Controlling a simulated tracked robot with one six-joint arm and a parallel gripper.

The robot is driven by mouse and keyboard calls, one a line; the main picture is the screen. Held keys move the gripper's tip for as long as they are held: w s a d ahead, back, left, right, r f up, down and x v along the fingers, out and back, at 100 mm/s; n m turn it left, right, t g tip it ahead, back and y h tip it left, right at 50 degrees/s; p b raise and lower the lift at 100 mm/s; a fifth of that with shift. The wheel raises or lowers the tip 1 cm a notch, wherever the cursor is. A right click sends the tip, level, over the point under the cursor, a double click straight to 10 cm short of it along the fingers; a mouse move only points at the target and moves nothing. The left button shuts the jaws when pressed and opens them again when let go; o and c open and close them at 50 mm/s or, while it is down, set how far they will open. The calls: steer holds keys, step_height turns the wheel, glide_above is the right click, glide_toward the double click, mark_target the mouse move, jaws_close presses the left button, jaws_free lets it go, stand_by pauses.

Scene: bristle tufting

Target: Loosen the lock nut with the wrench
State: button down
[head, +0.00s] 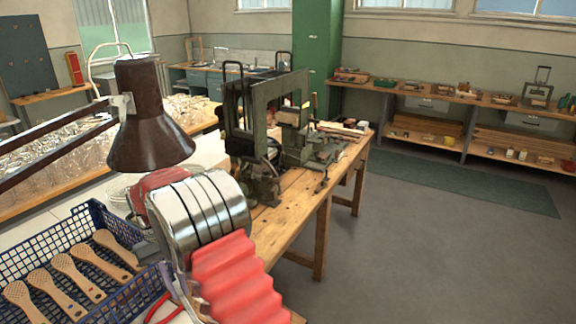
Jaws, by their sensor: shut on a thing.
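The green tufting machine (235,128) stands on the wooden workbench (290,215) in the middle of the head view. I cannot pick out the lock nut on it at this size. I cannot make out the wrench either. My arm, with a silver banded joint and a red ribbed sleeve, rises in the lower middle, in front of the bench's near end. My gripper's fingers do not show; the arm may hide them.
A brown lamp (150,115) overhangs the near left. A blue crate (62,238) holds several wooden brush bodies (72,270). The grey floor at right is open, with a green mat (470,178).

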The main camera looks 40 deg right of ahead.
steer(key=shift+a, duration=0.3)
